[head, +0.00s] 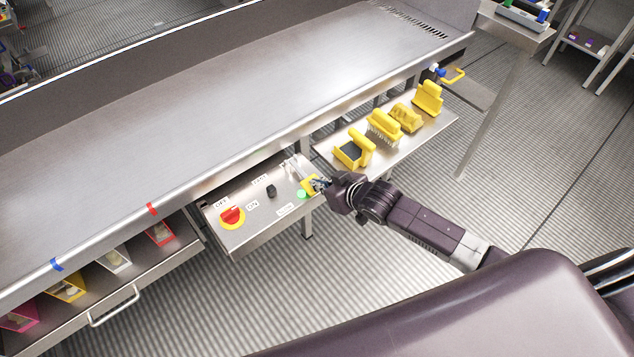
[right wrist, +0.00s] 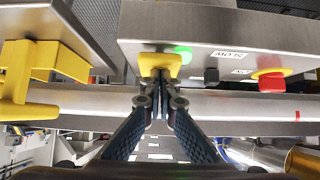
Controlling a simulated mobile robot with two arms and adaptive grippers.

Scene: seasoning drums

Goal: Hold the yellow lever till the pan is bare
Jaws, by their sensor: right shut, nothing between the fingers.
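The yellow lever (head: 308,187) is at the right end of the steel control box (head: 250,232). It also shows in the right wrist view (right wrist: 160,60), straight ahead of my fingers. My right gripper (head: 320,184) is shut with nothing between its fingers. In the right wrist view its fingertips (right wrist: 160,82) are at the lever's lower edge and seem to touch it. The long steel surface (head: 200,120), which may be the pan, looks bare where it shows. My left gripper is out of view.
On the box are a lit green lamp (head: 302,194), a black knob (head: 272,191) and a red switch (head: 232,215). A side shelf (head: 437,122) to the right holds several yellow brushes and scoops. Colored bins (head: 115,260) stand under the surface at left.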

